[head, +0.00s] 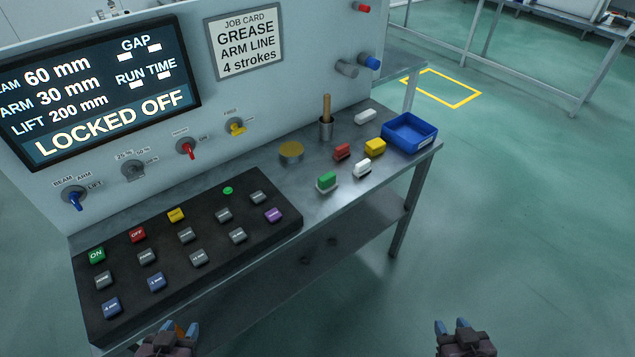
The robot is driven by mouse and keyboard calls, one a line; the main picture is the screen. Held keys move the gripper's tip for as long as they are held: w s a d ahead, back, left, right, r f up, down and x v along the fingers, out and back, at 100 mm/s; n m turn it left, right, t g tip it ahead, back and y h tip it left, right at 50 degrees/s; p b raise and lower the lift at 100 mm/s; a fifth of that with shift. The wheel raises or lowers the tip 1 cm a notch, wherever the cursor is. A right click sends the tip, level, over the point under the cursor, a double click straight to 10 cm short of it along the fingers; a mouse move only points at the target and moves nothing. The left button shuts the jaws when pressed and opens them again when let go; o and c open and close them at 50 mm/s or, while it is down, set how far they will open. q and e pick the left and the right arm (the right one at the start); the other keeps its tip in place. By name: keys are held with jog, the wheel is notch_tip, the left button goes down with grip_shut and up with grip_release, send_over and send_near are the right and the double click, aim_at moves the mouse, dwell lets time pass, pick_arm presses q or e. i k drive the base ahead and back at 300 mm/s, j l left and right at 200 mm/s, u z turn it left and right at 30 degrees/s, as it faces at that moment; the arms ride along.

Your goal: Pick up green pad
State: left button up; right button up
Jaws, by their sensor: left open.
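The green pad (327,181) is a small green block with a pale base. It lies on the grey metal bench top (305,205) near its front edge, just right of the black button panel. My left gripper (181,328) is at the bottom left of the head view, in front of the bench, open, with nothing seen between its fingers. My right gripper (451,325) is at the bottom right over the floor, its fingertips apart and empty. Both grippers are well away from the green pad, and their lower parts are cut off by the frame.
Near the pad are a white block (362,169), a red block (342,152), a yellow block (375,147), a round yellow tin (291,151) and a metal cup (326,129) with a wooden handle. A blue tray (410,134) stands at the right end. The button panel (205,265) fills the left.

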aim_at(327, 183)
jog(key=i+l+u, duration=0.1)
jog(key=l+u, duration=0.15)
jog(key=u, duration=0.15)
jog(key=l+u, duration=0.25)
jog(key=u, duration=0.15)
jog(key=l+u, duration=0.4)
jog(key=l, duration=0.45)
jog(key=l+u, duration=0.1)
jog(key=l, duration=0.75)
